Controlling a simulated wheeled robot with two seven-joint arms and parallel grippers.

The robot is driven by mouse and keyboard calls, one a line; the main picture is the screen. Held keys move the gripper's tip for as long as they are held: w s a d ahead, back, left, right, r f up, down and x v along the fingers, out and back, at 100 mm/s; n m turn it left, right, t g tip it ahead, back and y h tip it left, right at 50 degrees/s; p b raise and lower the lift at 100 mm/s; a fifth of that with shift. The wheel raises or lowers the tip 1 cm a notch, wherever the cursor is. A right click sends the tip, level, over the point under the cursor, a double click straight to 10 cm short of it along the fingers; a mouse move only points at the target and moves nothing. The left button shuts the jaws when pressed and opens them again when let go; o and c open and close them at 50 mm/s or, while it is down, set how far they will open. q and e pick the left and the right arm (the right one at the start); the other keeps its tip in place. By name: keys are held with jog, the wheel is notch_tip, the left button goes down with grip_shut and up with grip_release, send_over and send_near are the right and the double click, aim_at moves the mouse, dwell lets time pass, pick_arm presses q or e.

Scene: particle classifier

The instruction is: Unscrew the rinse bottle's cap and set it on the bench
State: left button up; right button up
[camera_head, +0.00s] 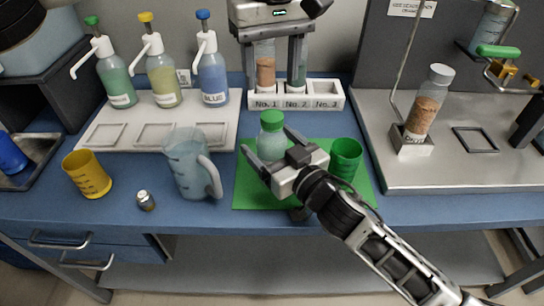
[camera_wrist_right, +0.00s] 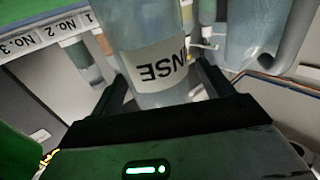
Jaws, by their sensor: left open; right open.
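The rinse bottle (camera_head: 271,142) is pale and translucent. It stands upright on the green mat (camera_head: 248,190), with its green cap (camera_head: 272,118) on top. In the right wrist view the bottle (camera_wrist_right: 155,68) shows its label, partly readable and upside down, with a finger on each side. My right gripper (camera_head: 266,139) is open around the bottle's body, below the cap; finger contact is unclear. My left gripper (camera_head: 272,87) is open with its fingers pointing down, in front of or above the tube rack. It is apart from the bottle and cap.
A green cup (camera_head: 346,158) stands right of my right gripper. A clear jug (camera_head: 188,165), a yellow cup (camera_head: 87,174) and a small metal piece (camera_head: 146,200) stand left. The tube rack (camera_head: 325,101) is behind the bottle.

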aim_at(272, 115)
jog(key=c, duration=1.7)
pick_arm(q)
jog(key=m, duration=0.4)
jog(key=shift+s+d+m, duration=0.1)
jog(key=shift+d+m, duration=0.05)
jog(key=shift+m, duration=0.25)
pick_arm(e)
grip_shut()
pick_arm(q)
jog(key=m, duration=0.3)
jog(key=shift+m, duration=0.3)
jog(key=shift+f, duration=0.25)
jog(key=shift+m, duration=0.3)
notch_tip(272, 115, down, 8)
jog(key=shift+r, duration=0.25)
jog(key=shift+c, duration=0.3)
jog(key=c, duration=1)
jog(key=shift+c, duration=0.3)
